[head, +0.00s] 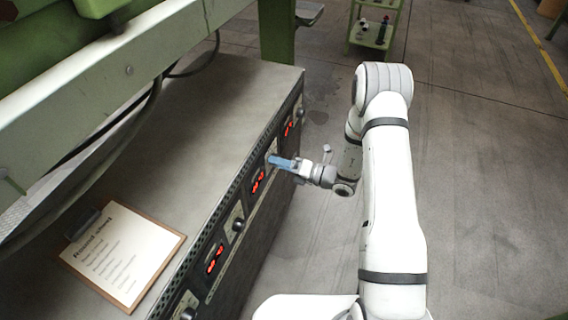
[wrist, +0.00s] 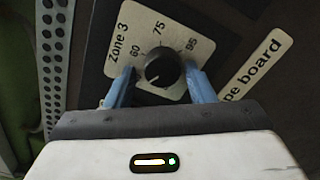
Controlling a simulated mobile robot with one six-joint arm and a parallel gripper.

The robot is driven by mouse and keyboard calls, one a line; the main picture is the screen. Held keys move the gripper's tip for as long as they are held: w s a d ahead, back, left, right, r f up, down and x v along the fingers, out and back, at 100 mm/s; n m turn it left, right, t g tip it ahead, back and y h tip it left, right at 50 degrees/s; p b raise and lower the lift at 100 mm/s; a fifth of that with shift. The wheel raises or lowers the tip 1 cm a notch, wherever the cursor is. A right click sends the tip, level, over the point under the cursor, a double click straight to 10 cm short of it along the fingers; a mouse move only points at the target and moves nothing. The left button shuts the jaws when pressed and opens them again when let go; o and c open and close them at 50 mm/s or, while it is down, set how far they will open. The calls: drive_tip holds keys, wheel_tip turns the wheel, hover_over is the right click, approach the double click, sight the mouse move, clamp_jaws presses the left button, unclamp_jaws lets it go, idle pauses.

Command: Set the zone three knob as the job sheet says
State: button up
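The zone three knob (wrist: 163,70) is black and round, on a pale plate (wrist: 147,27) marked "Zone 3" with 60, 75 and a third number that looks like 95. I cannot surely tell where its pointer stands. My gripper (wrist: 159,72) is open, with one blue finger on each side of the knob and a visible gap to it. In the head view my gripper (head: 282,162) is at the cabinet's front panel and hides this knob. The job sheet (head: 122,255) lies on a clipboard on the cabinet top; its lines are too small to read.
The cabinet (head: 205,125) has red displays (head: 258,181) and other black knobs (head: 238,225) along its front. A label ending "pe board" (wrist: 252,75) is beside the zone plate. A green cart (head: 375,28) stands behind on open grey floor.

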drive_tip(key=shift+o, duration=0.6)
drive_tip(key=shift+w+d, duration=0.1)
drive_tip(key=shift+d, duration=0.1)
drive_tip(key=v, duration=0.7)
drive_tip(key=shift+s+d, duration=0.2)
drive_tip(key=shift+d, duration=0.05)
